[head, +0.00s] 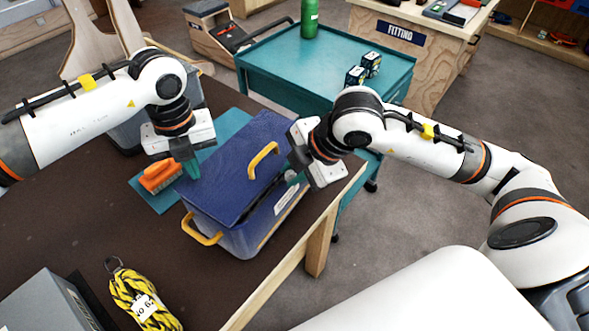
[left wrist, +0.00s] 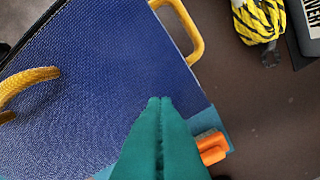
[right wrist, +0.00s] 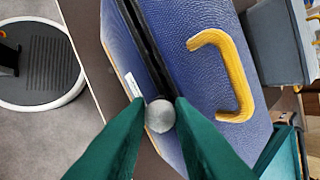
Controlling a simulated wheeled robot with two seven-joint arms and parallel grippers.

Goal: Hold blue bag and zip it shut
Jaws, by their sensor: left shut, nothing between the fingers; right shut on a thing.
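The blue bag (head: 232,165) stands on the dark table with yellow handles on its top and end. A dark open seam runs along its upper right edge, and shows beside the yellow handle in the right wrist view (right wrist: 150,45). My right gripper (head: 291,180) is at that seam, its green fingers shut on a round grey zip pull (right wrist: 160,115). My left gripper (head: 193,172) is shut and empty at the bag's left side. In the left wrist view its fingertips (left wrist: 160,103) overlap the blue top; I cannot tell whether they touch it.
An orange brush (head: 160,177) lies on a teal mat (head: 150,195) left of the bag. Yellow-black rope (head: 140,298) and a grey box (head: 45,305) are nearer the front. A teal cart (head: 290,65) stands behind.

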